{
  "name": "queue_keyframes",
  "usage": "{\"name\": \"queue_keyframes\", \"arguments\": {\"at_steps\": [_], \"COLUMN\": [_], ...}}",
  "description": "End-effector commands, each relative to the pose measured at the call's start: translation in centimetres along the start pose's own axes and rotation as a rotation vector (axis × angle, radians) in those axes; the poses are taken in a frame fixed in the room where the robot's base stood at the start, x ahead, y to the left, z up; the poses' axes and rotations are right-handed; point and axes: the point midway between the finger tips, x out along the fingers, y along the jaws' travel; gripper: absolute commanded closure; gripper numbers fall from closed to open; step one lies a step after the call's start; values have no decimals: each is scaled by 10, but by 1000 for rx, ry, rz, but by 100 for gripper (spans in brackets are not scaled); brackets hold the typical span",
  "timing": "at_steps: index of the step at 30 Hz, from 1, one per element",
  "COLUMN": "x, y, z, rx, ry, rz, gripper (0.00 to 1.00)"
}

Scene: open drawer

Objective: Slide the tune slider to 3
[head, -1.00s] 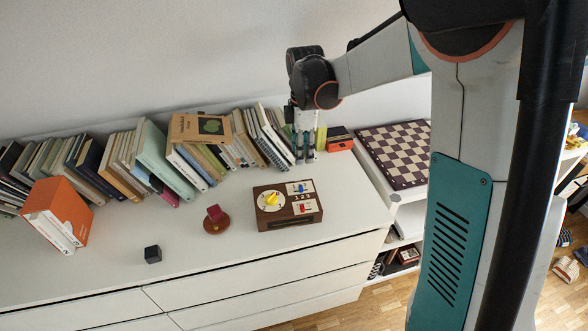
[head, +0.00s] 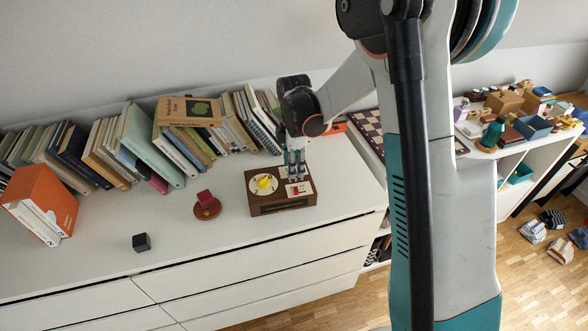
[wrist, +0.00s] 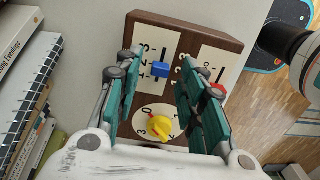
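A dark wooden box (head: 282,205) stands on the white dresser top, and it fills the middle of the wrist view (wrist: 225,45). Its face has a yellow dial knob (wrist: 160,128), a blue slider knob (wrist: 161,70) beside the numbers 1, 2, 3, and a red slider knob (wrist: 217,90) on a second panel. I cannot read which slider is tune. My gripper (wrist: 158,84) is open over the box, with its fingers on either side of the blue knob; contact is not clear. A dark slot shows beyond the blue knob towards the 3. In the head view my gripper (head: 296,168) hides the blue knob.
A row of books (head: 170,145) stands behind the box. The dresser front is clear.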

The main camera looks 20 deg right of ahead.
Motion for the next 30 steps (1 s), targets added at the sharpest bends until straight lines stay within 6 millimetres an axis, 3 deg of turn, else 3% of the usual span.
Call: {"name": "queue_keyframes", "arguments": {"at_steps": [12, 17, 18, 23, 30], "x": [8, 8, 8, 8, 8], "y": [0, 0, 0, 0, 0], "z": [0, 0, 0, 1, 23], "rx": [0, 0, 0, 1, 2], "ry": [0, 0, 0, 0, 0], "rz": [0, 0, 0, 0, 0], "gripper": [63, 97, 100, 100, 100]}}
